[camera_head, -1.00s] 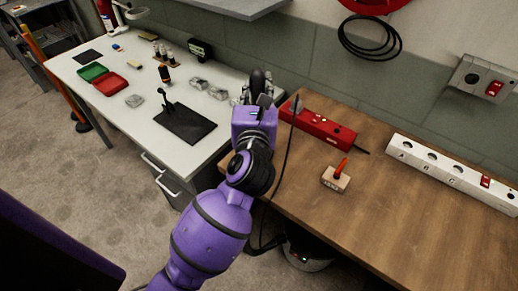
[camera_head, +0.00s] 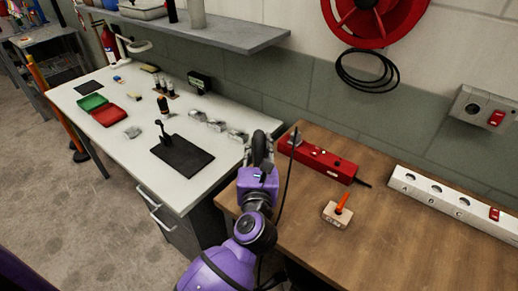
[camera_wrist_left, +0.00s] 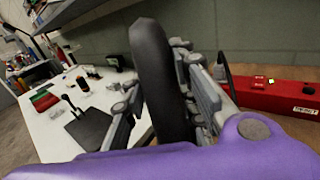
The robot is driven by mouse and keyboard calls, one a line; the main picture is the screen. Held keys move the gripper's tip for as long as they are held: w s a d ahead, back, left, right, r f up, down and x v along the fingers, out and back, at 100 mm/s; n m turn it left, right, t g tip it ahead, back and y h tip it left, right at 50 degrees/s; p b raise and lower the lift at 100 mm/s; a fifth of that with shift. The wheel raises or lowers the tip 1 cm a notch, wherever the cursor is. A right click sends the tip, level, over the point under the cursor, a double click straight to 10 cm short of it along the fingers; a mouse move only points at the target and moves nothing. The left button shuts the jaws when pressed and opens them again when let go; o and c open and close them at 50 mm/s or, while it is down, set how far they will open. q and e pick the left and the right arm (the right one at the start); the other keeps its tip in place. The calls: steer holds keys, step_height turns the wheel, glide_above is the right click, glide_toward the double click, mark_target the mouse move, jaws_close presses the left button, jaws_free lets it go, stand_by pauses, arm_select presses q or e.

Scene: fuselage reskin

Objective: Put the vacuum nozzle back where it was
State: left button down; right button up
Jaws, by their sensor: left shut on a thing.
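My left gripper (camera_head: 259,158) is shut on the dark vacuum nozzle (camera_head: 260,146). In the left wrist view the nozzle (camera_wrist_left: 153,70) stands nearly upright between the grey fingers (camera_wrist_left: 165,105), its rounded end up. In the head view the gripper appears near the gap between the white bench and the wooden bench, left of the red device. Its exact height above the benches is hard to tell. My right gripper is not in view.
The red device (camera_head: 322,160), a small block with an orange tool (camera_head: 338,214) and a white socket strip (camera_head: 450,198) are on the wooden bench (camera_head: 400,250). The white bench (camera_head: 135,160) holds a black mat (camera_head: 182,156) and several clear pieces. A grey shelf (camera_head: 200,33) overhangs it.

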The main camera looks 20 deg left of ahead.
arm_select(q)
steer(key=shift+f, duration=0.1)
steer(key=c, duration=1.8)
jaws_free()
steer(key=shift+f, duration=0.15)
steer(key=shift+c, duration=0.2)
steer(key=o, duration=0.4)
steer(key=shift+o, duration=0.2)
